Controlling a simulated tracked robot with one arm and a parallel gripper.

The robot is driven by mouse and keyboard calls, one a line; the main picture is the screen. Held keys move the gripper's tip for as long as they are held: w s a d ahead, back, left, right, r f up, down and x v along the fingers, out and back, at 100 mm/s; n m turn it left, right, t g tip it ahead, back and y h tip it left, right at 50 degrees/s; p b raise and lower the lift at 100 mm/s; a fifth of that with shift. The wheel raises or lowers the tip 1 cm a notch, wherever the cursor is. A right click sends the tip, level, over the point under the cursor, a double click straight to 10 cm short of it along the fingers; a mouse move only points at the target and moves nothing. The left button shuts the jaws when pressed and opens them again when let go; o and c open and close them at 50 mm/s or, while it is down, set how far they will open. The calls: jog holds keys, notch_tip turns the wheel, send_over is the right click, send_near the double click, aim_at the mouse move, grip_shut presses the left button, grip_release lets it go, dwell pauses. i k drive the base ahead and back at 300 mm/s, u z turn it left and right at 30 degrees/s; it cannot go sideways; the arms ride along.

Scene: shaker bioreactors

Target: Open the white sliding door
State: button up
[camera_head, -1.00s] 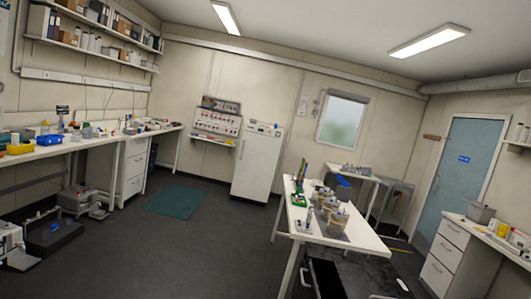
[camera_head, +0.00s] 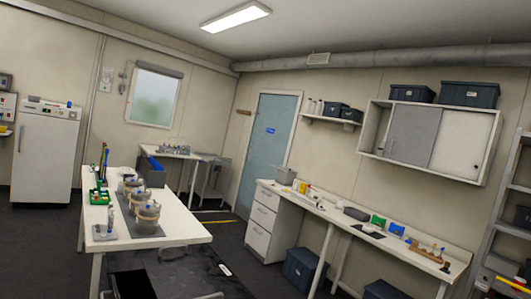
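A wall cabinet (camera_head: 432,108) hangs on the right wall, above the long bench. Its white sliding door (camera_head: 463,143) covers the right part of the front. A grey sliding door (camera_head: 410,134) covers the middle, with a small handle near its left edge. The left end of the cabinet looks uncovered, but its inside is too small to make out.
Dark bins (camera_head: 470,94) stand on the cabinet. The long bench (camera_head: 340,213) below carries small items, with boxes (camera_head: 301,268) underneath. A white table (camera_head: 170,231) with flasks stands at left. A shelf rack (camera_head: 500,210) is at far right. Dark floor lies between table and bench.

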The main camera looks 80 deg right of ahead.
aim_at(462, 138)
jog(key=z, duration=1.35)
jog(key=i, duration=0.15)
jog(key=z, duration=2.15)
jog(key=k, duration=0.85)
jog(key=z, duration=0.25)
jog(key=i, duration=0.85)
jog(key=u, duration=0.1)
